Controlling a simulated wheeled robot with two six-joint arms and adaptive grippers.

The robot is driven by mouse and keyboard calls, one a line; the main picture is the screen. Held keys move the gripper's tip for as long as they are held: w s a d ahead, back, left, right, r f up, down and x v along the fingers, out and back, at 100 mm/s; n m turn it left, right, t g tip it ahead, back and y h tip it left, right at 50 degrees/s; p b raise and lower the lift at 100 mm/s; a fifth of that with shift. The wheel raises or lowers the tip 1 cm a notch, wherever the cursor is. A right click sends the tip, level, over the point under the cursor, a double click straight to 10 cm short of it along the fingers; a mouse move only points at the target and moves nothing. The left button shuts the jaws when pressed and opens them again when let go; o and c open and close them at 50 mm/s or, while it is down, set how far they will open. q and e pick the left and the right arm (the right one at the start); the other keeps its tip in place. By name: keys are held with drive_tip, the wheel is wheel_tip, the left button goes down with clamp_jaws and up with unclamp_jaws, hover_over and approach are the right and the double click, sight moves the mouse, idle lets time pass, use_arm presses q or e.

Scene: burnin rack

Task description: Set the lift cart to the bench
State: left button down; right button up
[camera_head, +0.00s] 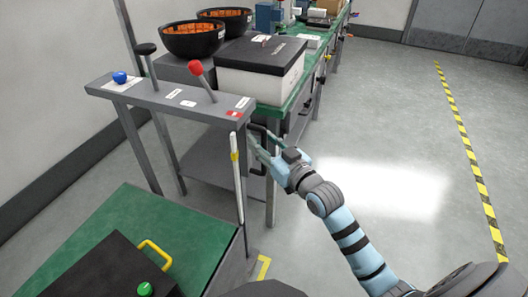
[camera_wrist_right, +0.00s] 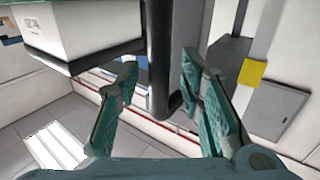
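The lift cart has a low green deck (camera_head: 190,225) at the lower left, clearly lower than the bench. Its grey control bar (camera_head: 165,98) carries a red-knobbed lever (camera_head: 201,72), a black-knobbed lever (camera_head: 147,60) and a blue knob (camera_head: 119,77). The green-topped bench (camera_head: 302,85) stands behind the bar. My right gripper (camera_head: 262,148) is open beside the bar's right end, by a dark upright handle (camera_head: 256,133). In the right wrist view, this handle (camera_wrist_right: 160,70) shows between the open fingers (camera_wrist_right: 158,72); I cannot tell whether they touch it. My left gripper is not in view.
A black case (camera_head: 98,270) with a yellow handle and green button lies on the deck. A white gauge strip (camera_head: 238,185) with a yellow marker stands below the bar. Black bowls (camera_head: 192,40) and a black-lidded white box (camera_head: 258,75) are on the bench side. Floor at right is clear.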

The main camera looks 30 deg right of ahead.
drive_tip(key=shift+w, duration=0.1)
clamp_jaws()
idle(0.4)
